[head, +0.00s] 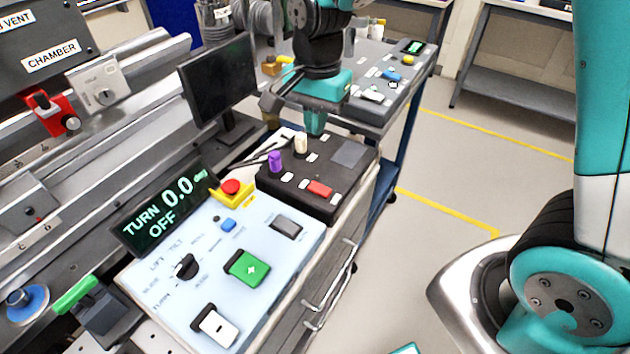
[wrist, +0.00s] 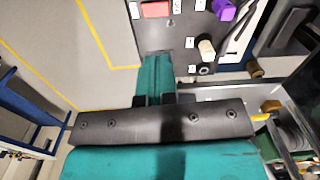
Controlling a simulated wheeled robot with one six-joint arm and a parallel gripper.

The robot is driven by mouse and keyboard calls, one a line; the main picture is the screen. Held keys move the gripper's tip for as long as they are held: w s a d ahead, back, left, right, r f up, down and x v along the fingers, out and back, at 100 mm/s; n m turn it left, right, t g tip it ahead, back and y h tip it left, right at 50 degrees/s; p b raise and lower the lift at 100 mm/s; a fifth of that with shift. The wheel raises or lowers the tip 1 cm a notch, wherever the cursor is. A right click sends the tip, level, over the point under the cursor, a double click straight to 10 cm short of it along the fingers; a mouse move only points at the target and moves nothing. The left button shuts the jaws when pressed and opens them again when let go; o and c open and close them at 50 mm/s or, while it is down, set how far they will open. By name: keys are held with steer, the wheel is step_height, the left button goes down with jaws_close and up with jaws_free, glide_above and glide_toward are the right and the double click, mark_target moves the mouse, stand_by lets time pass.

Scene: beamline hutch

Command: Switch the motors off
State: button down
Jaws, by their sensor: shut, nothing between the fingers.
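A pale blue control panel (head: 265,247) carries a green rocker (head: 247,268), a white rocker (head: 215,326), a black rotary knob (head: 187,267), a blue button (head: 228,225) and a red mushroom button (head: 231,187) on a yellow base. Its display (head: 163,212) reads TURN 0.0 deg OFF. Behind it is a black box (head: 330,207) with a purple knob (head: 275,161), a cream knob (head: 300,143) and a red rocker (head: 320,188). My gripper (head: 316,124) is shut and empty above the black box's far side. The wrist view shows its fingers (wrist: 154,74) near the cream knob (wrist: 206,48).
A dark monitor (head: 221,80) stands left of my arm. A grey cart top (head: 398,95) with more controls lies behind. Open floor (head: 450,170) with yellow lines lies to the right.

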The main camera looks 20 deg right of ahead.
mark_target(316, 185)
steer(key=shift+w+d+f+m, duration=0.15)
steer(key=shift+w+f+m, duration=0.35)
steer(key=shift+f, duration=0.1)
step_height(316, 185, down, 14)
steer(key=shift+p, duration=0.4)
steer(key=shift+d, duration=0.1)
steer(key=shift+a+f, duration=0.15)
steer(key=shift+a, duration=0.15)
steer(key=shift+d, duration=0.15)
